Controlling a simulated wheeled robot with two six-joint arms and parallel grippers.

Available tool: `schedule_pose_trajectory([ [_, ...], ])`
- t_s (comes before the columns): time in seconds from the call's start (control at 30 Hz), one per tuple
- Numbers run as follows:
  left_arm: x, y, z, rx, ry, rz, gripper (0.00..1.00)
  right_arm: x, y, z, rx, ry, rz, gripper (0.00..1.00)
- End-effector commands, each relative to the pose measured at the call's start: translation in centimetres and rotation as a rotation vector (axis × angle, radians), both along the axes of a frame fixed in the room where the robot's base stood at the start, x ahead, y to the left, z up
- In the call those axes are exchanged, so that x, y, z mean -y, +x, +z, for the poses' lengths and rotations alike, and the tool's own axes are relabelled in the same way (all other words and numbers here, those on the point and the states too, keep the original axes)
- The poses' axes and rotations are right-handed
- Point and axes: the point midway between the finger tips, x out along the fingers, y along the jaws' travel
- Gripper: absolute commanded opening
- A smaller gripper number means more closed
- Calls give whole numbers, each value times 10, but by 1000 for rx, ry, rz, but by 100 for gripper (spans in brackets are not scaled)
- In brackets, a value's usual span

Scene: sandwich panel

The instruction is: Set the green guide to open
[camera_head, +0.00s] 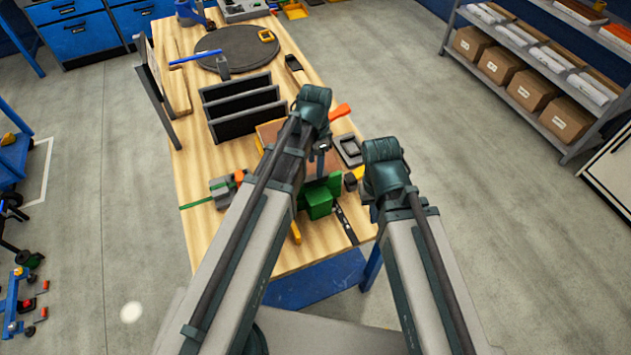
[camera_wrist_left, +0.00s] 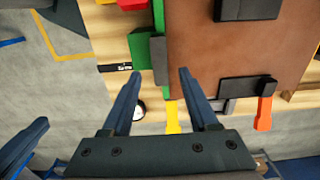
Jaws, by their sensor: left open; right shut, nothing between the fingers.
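The green guide (camera_wrist_left: 143,52) lies along the left edge of the brown panel (camera_wrist_left: 215,45) in the left wrist view, with a dark grey block beside it. In the head view its green block (camera_head: 318,203) shows near the table's front, partly behind my left arm. My left gripper (camera_wrist_left: 159,72) is open, its fingertips just short of the green guide and grey block, with nothing held. In the head view my left arm hides much of the panel. My right gripper (camera_wrist_left: 28,138) shows partly at the lower left of the wrist view, shut, away from the guide.
An orange handle (camera_wrist_left: 265,112) and a yellow piece (camera_wrist_left: 172,117) stick out from the panel's edge. Black upright dividers (camera_head: 243,105) and a dark round disc (camera_head: 236,50) stand farther back on the wooden table (camera_head: 190,155). Shelves with boxes (camera_head: 535,88) are at the right.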

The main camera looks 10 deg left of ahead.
Motion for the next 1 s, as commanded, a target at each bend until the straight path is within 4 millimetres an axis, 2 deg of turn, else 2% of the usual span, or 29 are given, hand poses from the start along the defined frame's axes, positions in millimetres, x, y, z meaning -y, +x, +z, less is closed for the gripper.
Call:
schedule_pose_trajectory([
  [0.03,0,0,-15,0,0,0,60,0,0,-15,0,0,1,0],
  [0.3,0,0,-49,0,0,0,60,0,0,-49,0,-1,4,0],
  [0.47,0,0,-56,0,0,0,60,0,0,-56,0,-1,4,0],
  [0.73,0,0,-55,0,0,0,60,0,0,-55,0,-1,3,0],
  [0.77,0,0,-55,0,0,0,56,0,0,-55,0,-1,3,0],
  [1.0,0,0,-55,0,0,0,13,0,0,-55,0,-1,3,0],
])
